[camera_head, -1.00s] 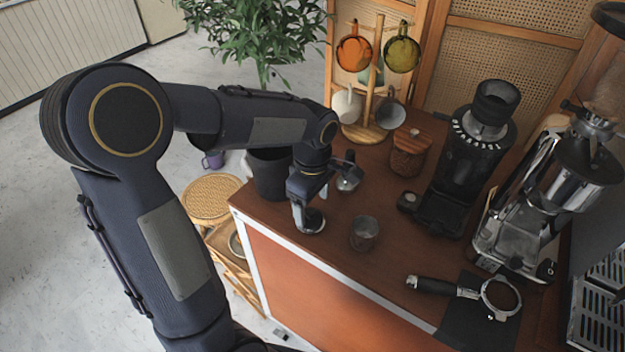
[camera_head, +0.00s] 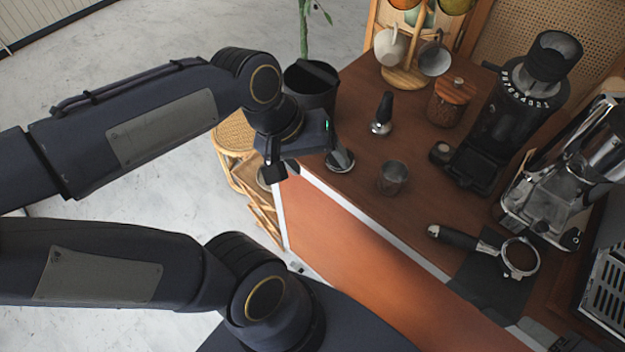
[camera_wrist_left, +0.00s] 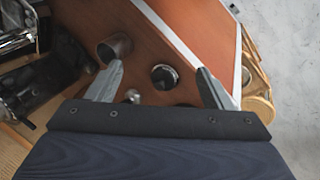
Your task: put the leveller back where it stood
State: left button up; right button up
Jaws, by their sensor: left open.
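The leveller (camera_head: 340,161), a short round piece with a silver rim, stands on the brown counter near its left front edge. In the left wrist view it shows from above as a dark disc with a bright rim (camera_wrist_left: 164,77). My left gripper (camera_head: 281,168) is open and empty, to the left of the leveller and apart from it in the head view. In the left wrist view the two fingers (camera_wrist_left: 160,70) are spread wide, with the leveller seen between them. My right gripper is not in view.
A metal cup (camera_head: 393,178) stands right of the leveller, and a tamper (camera_head: 382,116) behind it. A portafilter (camera_head: 488,250) lies on a dark mat (camera_head: 485,288). A grinder (camera_head: 505,120) and wooden-lidded jar (camera_head: 452,100) stand farther back. A dark plant pot (camera_head: 310,88) is beside the counter.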

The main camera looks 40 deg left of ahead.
pick_arm(q)
jog(key=s+m, duration=0.1)
jog(key=s+d+f+m+t, duration=0.1)
jog(key=m, duration=0.1)
jog(key=s+d+f+m, duration=0.1)
jog(key=s, duration=0.1)
jog(key=shift+f+m+t+h, duration=0.2)
jog(key=shift+m+t+h, duration=0.1)
jog(key=shift+t, duration=0.1)
